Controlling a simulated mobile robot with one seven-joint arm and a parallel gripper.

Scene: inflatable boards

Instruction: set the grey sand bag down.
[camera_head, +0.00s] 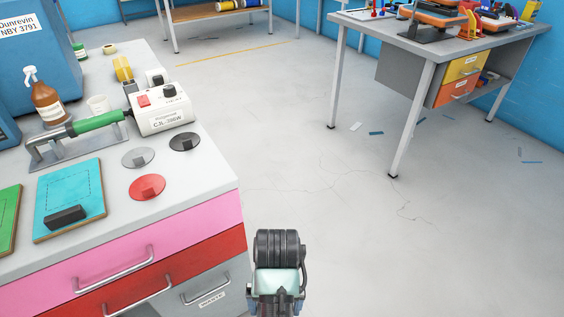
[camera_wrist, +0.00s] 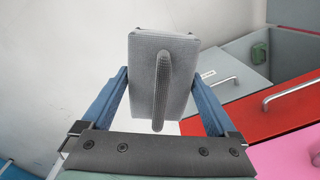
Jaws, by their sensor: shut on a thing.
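The grey sand bag (camera_wrist: 145,72) is a boxy cloth block with a grey strap handle on its near face. In the wrist view my gripper (camera_wrist: 160,85) has one blue finger on each side of the bag and is shut on it. The bag is held beside the drawer cabinet, with pale floor showing beyond. In the head view my arm's end is at the bottom middle, just right of the cabinet, and it hides the bag.
Below are pink, red and grey WASTE drawers (camera_head: 208,297). Open floor (camera_head: 330,215) lies right, with another table (camera_head: 440,50) beyond.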

